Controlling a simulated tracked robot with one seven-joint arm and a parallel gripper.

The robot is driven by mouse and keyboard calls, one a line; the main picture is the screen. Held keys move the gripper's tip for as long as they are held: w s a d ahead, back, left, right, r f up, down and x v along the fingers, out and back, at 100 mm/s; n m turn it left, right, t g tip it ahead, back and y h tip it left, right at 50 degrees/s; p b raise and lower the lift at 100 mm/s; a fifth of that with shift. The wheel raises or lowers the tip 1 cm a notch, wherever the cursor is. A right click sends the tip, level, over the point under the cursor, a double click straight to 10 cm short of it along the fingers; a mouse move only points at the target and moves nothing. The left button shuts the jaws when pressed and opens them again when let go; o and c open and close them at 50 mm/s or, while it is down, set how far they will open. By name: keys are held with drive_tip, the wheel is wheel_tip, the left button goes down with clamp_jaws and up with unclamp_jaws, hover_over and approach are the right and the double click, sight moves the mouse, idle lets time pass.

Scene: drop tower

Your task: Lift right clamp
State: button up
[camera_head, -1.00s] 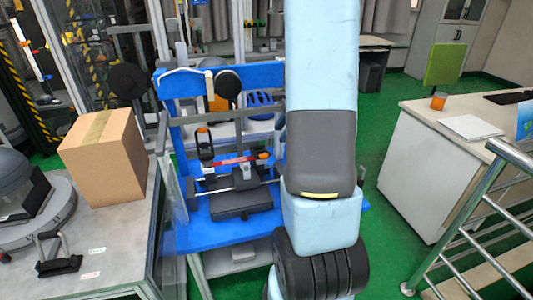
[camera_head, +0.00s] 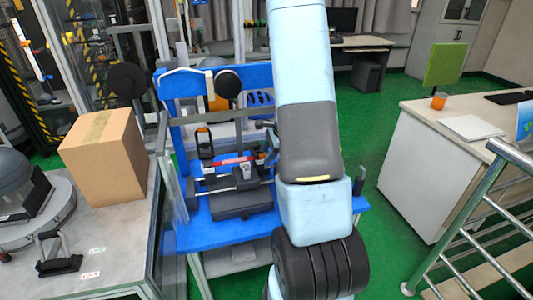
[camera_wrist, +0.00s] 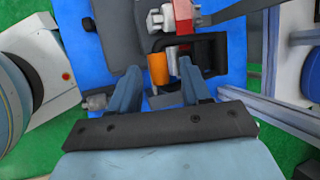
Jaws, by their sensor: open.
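The right clamp, a black frame (camera_wrist: 210,50) with an orange end (camera_wrist: 158,70), shows in the wrist view beside a red and metal part (camera_wrist: 183,18). My gripper (camera_wrist: 160,68) is open, with its two blue-grey fingers on either side of the orange end. I cannot tell whether the fingers touch it. In the head view my arm and gripper largely hide the right clamp. The left clamp (camera_head: 204,143), black with an orange top, stands upright at the left of the device on the blue bench (camera_head: 240,233).
A black box-like base (camera_head: 240,202) with metal rods lies on the bench. A cardboard box (camera_head: 104,160) stands on the grey table at left. A white desk (camera_head: 430,165) and metal railing (camera_head: 465,215) are at right. Green floor lies between bench and desk.

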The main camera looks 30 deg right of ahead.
clamp_jaws()
idle(0.4)
